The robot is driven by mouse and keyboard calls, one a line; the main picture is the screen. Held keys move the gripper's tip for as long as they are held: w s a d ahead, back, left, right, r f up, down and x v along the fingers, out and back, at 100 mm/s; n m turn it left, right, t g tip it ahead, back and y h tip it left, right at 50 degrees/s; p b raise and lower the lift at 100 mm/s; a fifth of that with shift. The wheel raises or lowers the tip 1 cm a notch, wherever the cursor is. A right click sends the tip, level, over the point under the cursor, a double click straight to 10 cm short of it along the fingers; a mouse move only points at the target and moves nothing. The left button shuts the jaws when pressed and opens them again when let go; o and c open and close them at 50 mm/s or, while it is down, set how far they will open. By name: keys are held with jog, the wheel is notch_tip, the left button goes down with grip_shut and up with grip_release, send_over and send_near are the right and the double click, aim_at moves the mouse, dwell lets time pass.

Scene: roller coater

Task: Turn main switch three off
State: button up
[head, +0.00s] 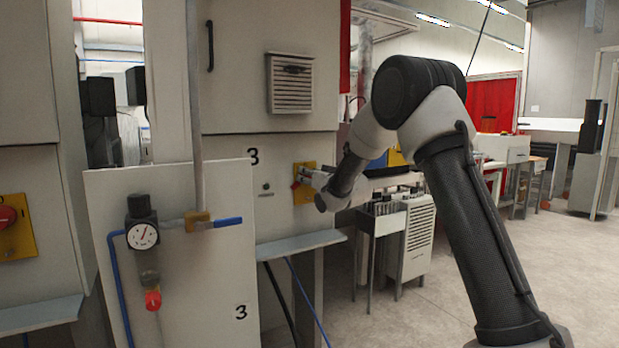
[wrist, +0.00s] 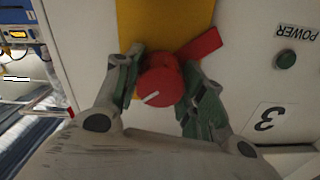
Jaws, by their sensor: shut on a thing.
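Main switch three is a red rotary knob (wrist: 160,82) on a yellow plate (wrist: 165,25), on a pale cabinet marked 3. A white line marks the knob's face, and a red tab (wrist: 200,45) sticks out beside it. My gripper (wrist: 160,88) has its two fingers on either side of the knob, shut on it. In the head view the yellow plate (head: 304,180) is on the cabinet, and my gripper (head: 302,176) reaches it from the right and hides most of the knob.
A green POWER button (wrist: 286,59) is beside the switch. A panel with a pressure gauge (head: 142,236) and a blue-handled valve (head: 227,222) stands at left. Another red switch (head: 7,216) is at the far left. A ledge (head: 300,244) juts out below. Open floor lies right.

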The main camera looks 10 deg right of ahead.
jog(key=n, duration=0.5)
jog(key=shift+n, duration=0.3)
jog(key=shift+a+f+n, duration=0.1)
jog(key=shift+n, duration=2.2)
jog(key=o, duration=1)
jog(key=shift+s, duration=0.1)
jog(key=v, duration=1.2)
